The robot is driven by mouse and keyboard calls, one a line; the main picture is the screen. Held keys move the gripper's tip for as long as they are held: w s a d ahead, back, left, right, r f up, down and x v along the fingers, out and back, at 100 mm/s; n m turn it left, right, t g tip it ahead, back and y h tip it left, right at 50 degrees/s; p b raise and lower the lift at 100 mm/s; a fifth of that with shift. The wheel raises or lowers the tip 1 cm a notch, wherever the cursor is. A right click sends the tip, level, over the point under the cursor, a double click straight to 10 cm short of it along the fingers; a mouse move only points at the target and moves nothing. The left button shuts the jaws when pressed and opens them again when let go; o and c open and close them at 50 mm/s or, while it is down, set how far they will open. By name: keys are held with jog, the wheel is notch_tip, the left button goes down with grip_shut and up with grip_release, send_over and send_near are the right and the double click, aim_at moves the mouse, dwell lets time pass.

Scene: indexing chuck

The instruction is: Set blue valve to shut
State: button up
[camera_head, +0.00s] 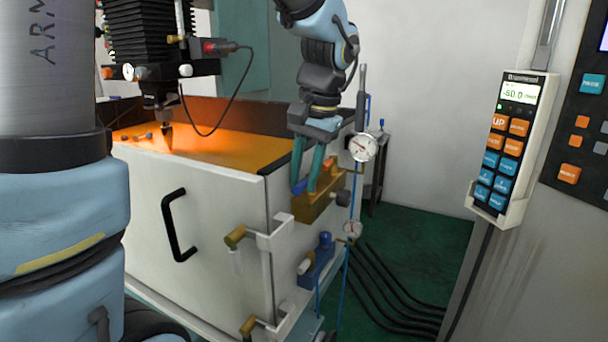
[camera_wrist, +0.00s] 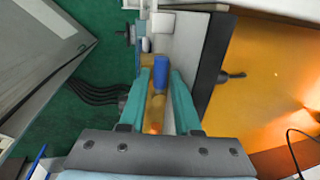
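A blue valve handle (camera_head: 298,187) shows at the left end of a brass valve block (camera_head: 318,207) on the side of the machine cabinet. In the wrist view the blue handle (camera_wrist: 161,72) stands upright in the picture, at and just past my fingertips, with brass (camera_wrist: 158,107) below it. My gripper (camera_head: 308,180) points down at the block; its teal fingers partly cover the handle. In the wrist view my gripper (camera_wrist: 161,75) is open, with one finger on each side of the handle and visible gaps. Whether a finger touches it in depth, I cannot tell.
A round gauge (camera_head: 363,147) and thin blue hoses are right of the block. A blue-bodied fitting (camera_head: 318,260) sits lower down. The cabinet has a black handle (camera_head: 176,225). A control pendant (camera_head: 511,145) hangs at right. Black cables (camera_head: 390,290) cross the green floor.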

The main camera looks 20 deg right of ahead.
jog(key=shift+o, duration=0.9)
jog(key=shift+a, duration=0.1)
